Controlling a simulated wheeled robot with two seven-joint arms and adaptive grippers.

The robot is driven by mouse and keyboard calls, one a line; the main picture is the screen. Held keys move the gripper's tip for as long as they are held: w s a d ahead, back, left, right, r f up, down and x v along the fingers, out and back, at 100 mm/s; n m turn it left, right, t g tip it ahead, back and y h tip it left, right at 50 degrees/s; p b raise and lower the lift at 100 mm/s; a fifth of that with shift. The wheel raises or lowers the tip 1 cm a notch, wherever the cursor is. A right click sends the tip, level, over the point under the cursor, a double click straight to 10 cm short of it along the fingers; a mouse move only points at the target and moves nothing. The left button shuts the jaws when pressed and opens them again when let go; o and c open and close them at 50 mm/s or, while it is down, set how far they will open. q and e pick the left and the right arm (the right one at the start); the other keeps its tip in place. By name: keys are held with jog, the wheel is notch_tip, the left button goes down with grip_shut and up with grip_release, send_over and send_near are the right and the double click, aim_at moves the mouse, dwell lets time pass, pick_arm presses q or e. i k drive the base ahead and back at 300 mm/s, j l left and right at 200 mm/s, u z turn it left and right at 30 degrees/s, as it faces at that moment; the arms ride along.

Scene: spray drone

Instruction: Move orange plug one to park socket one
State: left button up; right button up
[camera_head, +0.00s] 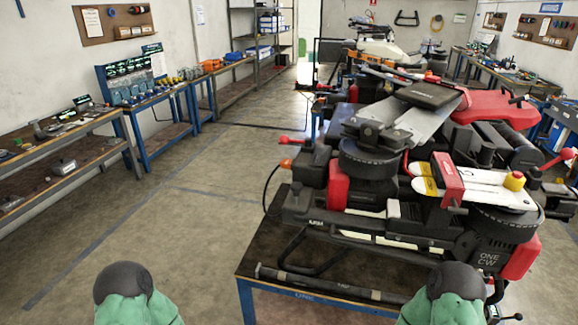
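An orange plug (286,164) sits at the left side of the drone (400,190), at the height of its black body. A black cable curves down from near it along the drone's left side. I cannot tell which socket it sits in or read a number on it. I cannot make out the park socket for certain. Green parts of my two arms with dark round caps show at the bottom edge, one at left and one at right. Neither gripper's fingers show.
The drone rests on a blue-framed table (245,275), with a dark bar along its front edge. Red-tipped levers (283,140) stick out from its left side. Workbenches (60,165) line the left wall. Floor between them and the table is clear.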

aim_at(285, 164)
jog(key=i+j+z, duration=0.2)
jog(key=j+z, duration=0.15)
jog(key=j, duration=0.25)
jog(key=i+j+z, duration=0.1)
jog(key=j+z, duration=0.2)
jog(key=j, duration=0.3)
jog(key=j+z, duration=0.35)
jog(key=j, duration=0.25)
